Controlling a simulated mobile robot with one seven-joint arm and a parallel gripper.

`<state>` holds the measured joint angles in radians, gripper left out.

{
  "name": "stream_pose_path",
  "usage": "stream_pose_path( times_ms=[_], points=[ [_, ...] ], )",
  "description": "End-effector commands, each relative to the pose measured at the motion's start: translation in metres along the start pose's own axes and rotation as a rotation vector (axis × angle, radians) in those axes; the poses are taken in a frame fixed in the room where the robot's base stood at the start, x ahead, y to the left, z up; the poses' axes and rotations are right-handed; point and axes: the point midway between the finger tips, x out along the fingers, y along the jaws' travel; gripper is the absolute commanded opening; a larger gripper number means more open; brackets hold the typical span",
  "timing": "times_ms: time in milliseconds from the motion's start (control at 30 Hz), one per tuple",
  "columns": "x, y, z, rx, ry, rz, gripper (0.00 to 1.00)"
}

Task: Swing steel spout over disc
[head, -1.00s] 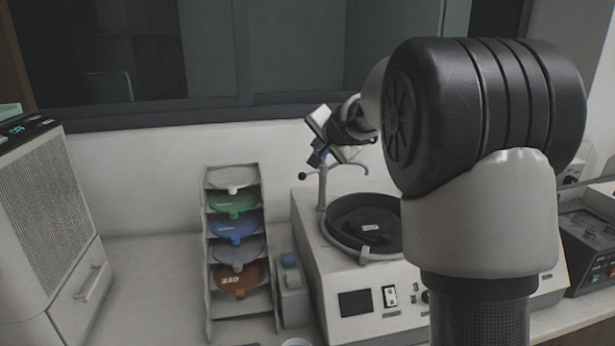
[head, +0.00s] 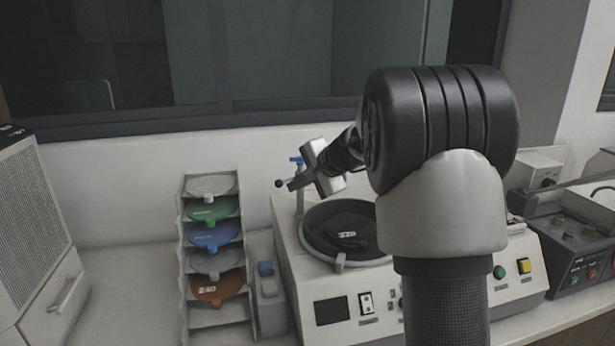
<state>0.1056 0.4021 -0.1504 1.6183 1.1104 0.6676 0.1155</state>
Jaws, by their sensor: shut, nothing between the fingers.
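The steel spout's post (head: 301,203) stands at the back left rim of the round basin on the white polishing machine. It has a blue handle on top and a dark round knob at its left. The spout's outlet arm is not clear, being partly behind my gripper. The black disc (head: 336,222) lies in the basin with a small pale label, partly hidden by my arm. My gripper (head: 292,183) is shut and empty at the upper part of the post, pointing left and down. I cannot tell whether it touches the spout.
A grey-white cabinet (head: 45,220) is at far left. A dark control box (head: 575,240) is at right.

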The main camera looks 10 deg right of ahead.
Motion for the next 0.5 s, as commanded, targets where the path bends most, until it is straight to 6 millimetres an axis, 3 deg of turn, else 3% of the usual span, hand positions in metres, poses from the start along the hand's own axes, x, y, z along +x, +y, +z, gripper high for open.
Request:
stream_pose_path(
  times_ms=[200,500],
  points=[
    [0.024,-0.016,0.000,-0.001,0.000,-0.001,0.00],
    [0.031,-0.018,0.000,-0.001,0.001,-0.002,0.00]
  ],
)
